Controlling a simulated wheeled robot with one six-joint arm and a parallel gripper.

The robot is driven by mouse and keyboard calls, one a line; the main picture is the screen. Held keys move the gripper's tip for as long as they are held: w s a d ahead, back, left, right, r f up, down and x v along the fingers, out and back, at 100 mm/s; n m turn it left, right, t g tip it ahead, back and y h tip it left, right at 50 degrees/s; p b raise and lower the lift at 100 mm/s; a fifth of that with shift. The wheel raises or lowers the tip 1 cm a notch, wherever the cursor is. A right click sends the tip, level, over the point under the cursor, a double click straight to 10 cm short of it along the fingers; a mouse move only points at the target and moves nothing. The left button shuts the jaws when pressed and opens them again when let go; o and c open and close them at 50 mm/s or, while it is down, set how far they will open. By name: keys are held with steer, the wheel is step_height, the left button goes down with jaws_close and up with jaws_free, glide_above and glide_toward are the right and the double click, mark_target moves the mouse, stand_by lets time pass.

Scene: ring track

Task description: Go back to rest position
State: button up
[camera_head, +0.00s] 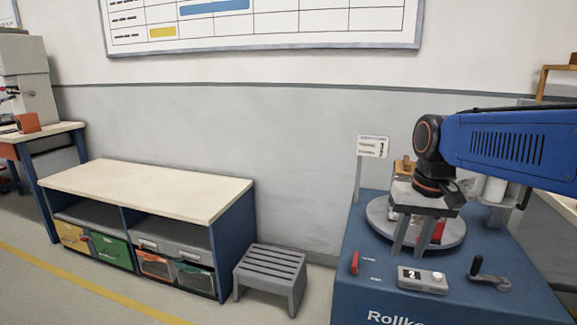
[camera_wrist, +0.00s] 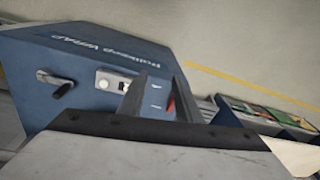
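My gripper (camera_head: 411,243) points down over the round grey turntable (camera_head: 378,222) on the blue machine (camera_head: 365,285) at the right of the head view. Its two fingers stand apart, with no held thing visible between them. I cannot tell if the fingers touch the turntable.
The machine carries a small counter box (camera_head: 422,280), a black crank (camera_head: 490,272) and a red lever (camera_head: 354,262). A grey step stool (camera_head: 270,275) stands left of it, beside a low bench (camera_head: 145,187) with coloured bins. Floor shows in front of the bench.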

steer(key=s+d+f+t, duration=0.1)
steer(key=s+f+t, duration=0.1)
steer(key=s+f, duration=0.2)
steer(key=s+d+f+n+t, duration=0.1)
steer(key=s+f, duration=0.4)
steer(key=s, duration=0.6)
steer(key=shift+s+f+n+t+h, duration=0.15)
steer(key=shift+s+n+t+h, duration=0.15)
steer(key=shift+t, duration=0.1)
